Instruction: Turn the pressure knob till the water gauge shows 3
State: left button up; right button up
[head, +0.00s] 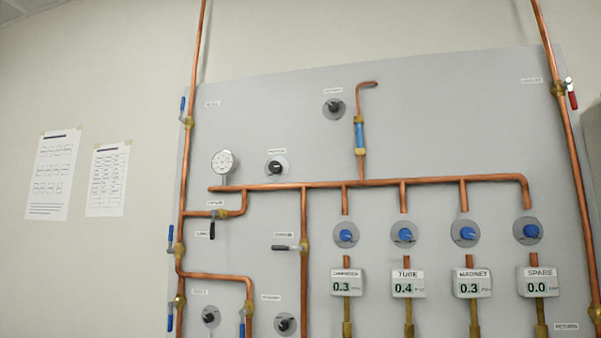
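A round white dial gauge (224,161) stands on the copper manifold at the left of the grey panel; its needle and numbers are too small to read. A black knob (276,168) on a round grey plate sits just right of it, under a small label I cannot read clearly. Similar black knobs show higher up (335,106), at the lower left (210,315) and at the bottom (285,324); their labels are also too small to read, so I cannot tell which is the pressure knob. Neither of my grippers is in view.
Several blue knobs (346,235) sit above digital readouts; the readouts show 0.3 (346,286), 0.4 (408,288), 0.3 (472,288) and 0.0 (537,287). Copper pipes with lever valves (290,248) stand out from the panel. Two paper sheets (53,174) hang on the left wall.

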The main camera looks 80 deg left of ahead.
aim_at(275, 167)
jog(key=u, duration=2.85)
